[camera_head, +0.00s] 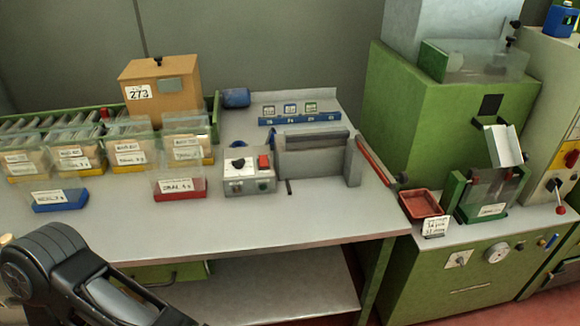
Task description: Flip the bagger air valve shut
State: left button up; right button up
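I cannot tell for certain which part is the bagger air valve. A small blue handle (552,240) sits on the front of the green machine at the right, beside a round dial (497,252). A long red bar (375,163) slopes along the bench's right edge. A grey control box (249,173) with a black knob and a red switch stands on the bench, next to a grey metal frame (310,160). A black link of my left arm shows at the lower left; its gripper is out of view. My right gripper is also out of view.
A red tray (421,203) and a green-sided holder (490,195) stand on the right machine's ledge. The front of the bench top (250,220) is clear.

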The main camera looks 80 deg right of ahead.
aim_at(546, 248)
jog(key=z, duration=0.45)
jog(key=k+l+z, duration=0.1)
jog(key=z, duration=0.35)
jog(key=l+z, duration=0.15)
jog(key=z, duration=0.35)
jog(key=l+z, duration=0.1)
jog(key=z, duration=0.35)
jog(key=l+z, duration=0.15)
jog(key=z, duration=0.3)
jog(key=l+z, duration=0.1)
jog(key=z, duration=0.35)
jog(key=i+l+z, duration=0.1)
jog(key=l+z, duration=0.2)
jog(key=i+l+z, duration=0.1)
jog(key=l+z, duration=0.2)
jog(key=i+l+z, duration=0.15)
jog(key=l+z, duration=0.15)
jog(key=i+l+z, duration=0.4)
jog(key=i+l, duration=0.55)
jog(key=l, duration=0.15)
